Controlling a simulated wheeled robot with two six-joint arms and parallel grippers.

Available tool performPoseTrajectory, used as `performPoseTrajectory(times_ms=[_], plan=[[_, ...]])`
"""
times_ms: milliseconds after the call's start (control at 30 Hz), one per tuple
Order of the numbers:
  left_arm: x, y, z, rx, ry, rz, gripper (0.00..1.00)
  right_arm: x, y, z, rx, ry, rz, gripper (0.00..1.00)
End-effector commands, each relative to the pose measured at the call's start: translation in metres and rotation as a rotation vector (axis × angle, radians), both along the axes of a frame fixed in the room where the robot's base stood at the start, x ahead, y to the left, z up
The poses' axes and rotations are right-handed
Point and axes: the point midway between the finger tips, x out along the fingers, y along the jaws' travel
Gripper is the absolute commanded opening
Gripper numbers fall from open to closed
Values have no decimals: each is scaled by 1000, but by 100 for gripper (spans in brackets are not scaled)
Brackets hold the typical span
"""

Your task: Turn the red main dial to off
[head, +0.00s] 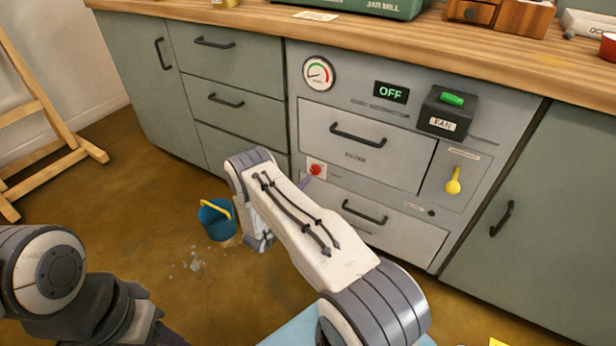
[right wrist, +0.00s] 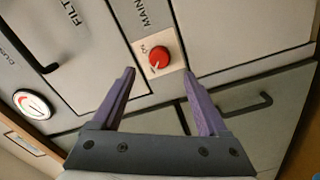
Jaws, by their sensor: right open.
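The red main dial (head: 315,169) is a small round knob on a pale square plate on the grey cabinet front. In the right wrist view the dial (right wrist: 159,58) sits under the word MAIN, with a light pointer mark on its face; the small lettering on the plate is too blurred to read surely. My right gripper (right wrist: 159,75) is open, its two purple fingers apart on either side of the dial's line, with nothing between them. My left gripper is out of view.
A round gauge (head: 318,73), a green OFF display (head: 390,92), a black fan switch box (head: 447,110) and a yellow lever (head: 453,181) are on the same panel. Drawer handles (head: 365,211) stick out nearby. A blue bucket (head: 217,222) stands on the floor.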

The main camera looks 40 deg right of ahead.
Motion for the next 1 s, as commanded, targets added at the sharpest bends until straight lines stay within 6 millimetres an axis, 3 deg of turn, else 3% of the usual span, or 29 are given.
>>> performPoseTrajectory(times_ms=[100, 233, 800, 900, 1000], plan=[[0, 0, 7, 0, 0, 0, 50, -7, 19, 1, 0, 2, 4, 77], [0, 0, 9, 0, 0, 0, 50, -12, 29, 0, 0, 2, 0, 77], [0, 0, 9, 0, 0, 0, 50, -14, 32, -1, 0, 1, -1, 77], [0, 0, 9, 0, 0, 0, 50, -9, 33, 3, 21, -10, 11, 77], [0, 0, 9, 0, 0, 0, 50, 12, 39, 13, 112, -48, 62, 77]])
